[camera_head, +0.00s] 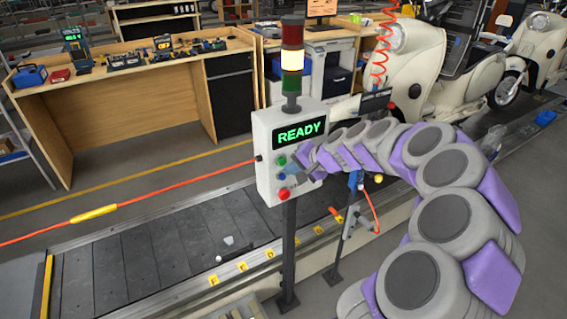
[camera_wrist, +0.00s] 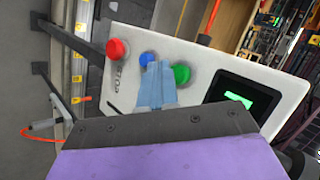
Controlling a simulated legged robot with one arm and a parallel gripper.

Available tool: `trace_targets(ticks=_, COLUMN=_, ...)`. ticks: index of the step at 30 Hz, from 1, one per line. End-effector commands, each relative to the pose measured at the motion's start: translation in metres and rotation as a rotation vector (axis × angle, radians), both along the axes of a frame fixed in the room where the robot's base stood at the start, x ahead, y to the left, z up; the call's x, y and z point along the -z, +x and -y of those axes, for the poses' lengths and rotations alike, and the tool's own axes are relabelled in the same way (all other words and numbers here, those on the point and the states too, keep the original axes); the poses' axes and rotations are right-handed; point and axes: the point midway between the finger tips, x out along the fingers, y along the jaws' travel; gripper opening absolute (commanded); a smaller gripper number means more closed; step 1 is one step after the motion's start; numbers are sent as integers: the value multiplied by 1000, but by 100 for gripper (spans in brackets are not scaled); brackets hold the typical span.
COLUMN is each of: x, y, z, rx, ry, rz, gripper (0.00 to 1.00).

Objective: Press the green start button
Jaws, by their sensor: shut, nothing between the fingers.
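The green start button (camera_head: 281,160) is on the front of a white control box (camera_head: 262,134), above a blue button (camera_head: 281,177) and a red button (camera_head: 284,194). In the wrist view, the green button (camera_wrist: 181,74) is just right of my gripper's fingertips (camera_wrist: 158,68). The blue button (camera_wrist: 147,59) is partly behind the fingertips, and the red button (camera_wrist: 117,49) is to the left. My gripper (camera_head: 297,157) is shut and empty, in front of the box near the green button. I cannot tell whether the fingertips touch the panel.
The box's screen (camera_head: 299,134) reads READY. A signal tower (camera_head: 292,60) with its middle lamp lit stands on top. The slat conveyor (camera_head: 140,245) runs behind the post. An orange cord (camera_head: 150,201) stretches left from the box. A wooden workbench (camera_head: 120,75) stands behind.

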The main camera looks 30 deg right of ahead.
Motion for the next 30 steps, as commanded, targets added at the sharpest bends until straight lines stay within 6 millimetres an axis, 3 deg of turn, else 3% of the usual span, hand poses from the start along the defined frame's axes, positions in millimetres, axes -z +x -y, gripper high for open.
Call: trace_targets(ticks=30, x=-2, y=7, z=-1, rx=-1, ry=1, rz=0, gripper=0)
